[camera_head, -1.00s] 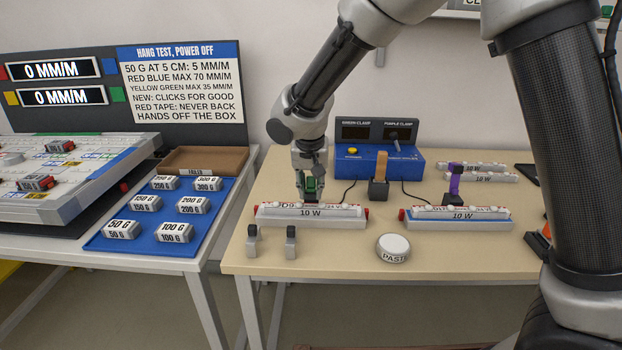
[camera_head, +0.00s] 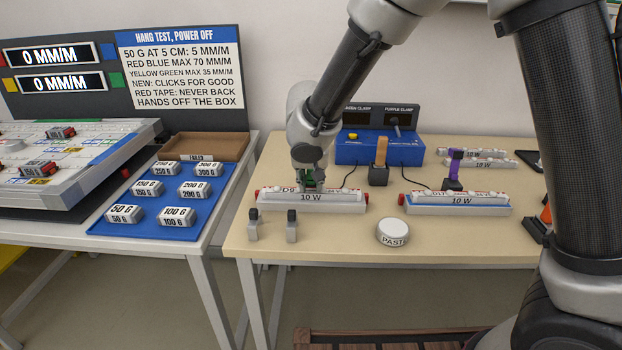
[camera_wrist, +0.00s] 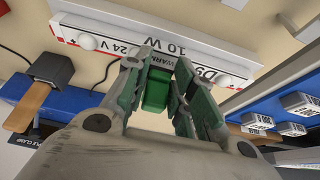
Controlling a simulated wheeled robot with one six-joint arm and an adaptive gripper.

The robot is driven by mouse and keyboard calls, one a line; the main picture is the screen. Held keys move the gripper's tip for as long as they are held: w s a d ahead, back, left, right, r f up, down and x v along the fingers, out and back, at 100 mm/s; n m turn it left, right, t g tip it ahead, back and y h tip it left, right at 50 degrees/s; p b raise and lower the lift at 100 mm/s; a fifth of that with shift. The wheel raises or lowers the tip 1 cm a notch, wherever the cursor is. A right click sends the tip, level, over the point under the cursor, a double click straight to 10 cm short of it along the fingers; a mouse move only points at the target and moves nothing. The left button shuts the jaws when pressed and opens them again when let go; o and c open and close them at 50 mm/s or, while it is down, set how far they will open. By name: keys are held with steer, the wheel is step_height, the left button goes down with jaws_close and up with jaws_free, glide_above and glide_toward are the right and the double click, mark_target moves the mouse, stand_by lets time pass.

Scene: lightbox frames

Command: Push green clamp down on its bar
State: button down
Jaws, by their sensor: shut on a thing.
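The white bar marked 10 W (camera_head: 325,198) lies at the left of the tan table, with a row of white domes along its top. My gripper (camera_head: 311,184) is low over its back side, pointing down. In the wrist view my gripper (camera_wrist: 163,66) is shut on the green clamp (camera_wrist: 156,90), a small green block between the two fingers. The same bar (camera_wrist: 200,53) crosses the top of that view, just beyond the fingertips. The fingers hide much of the clamp, and I cannot tell how far it sits on the bar.
A second 10 W bar (camera_head: 457,211) lies to the right, with a purple clamp (camera_head: 454,165) behind it. A blue box (camera_head: 350,152) and an orange-handled block (camera_head: 379,170) stand behind. Two small grey posts (camera_head: 291,227) and a round white button (camera_head: 393,232) are in front.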

steer(key=shift+s+f, duration=0.15)
steer(key=c, duration=1.3)
jaws_free()
steer(key=shift+r, duration=0.45)
steer(key=v, duration=1.1)
steer(key=shift+s+r, duration=0.15)
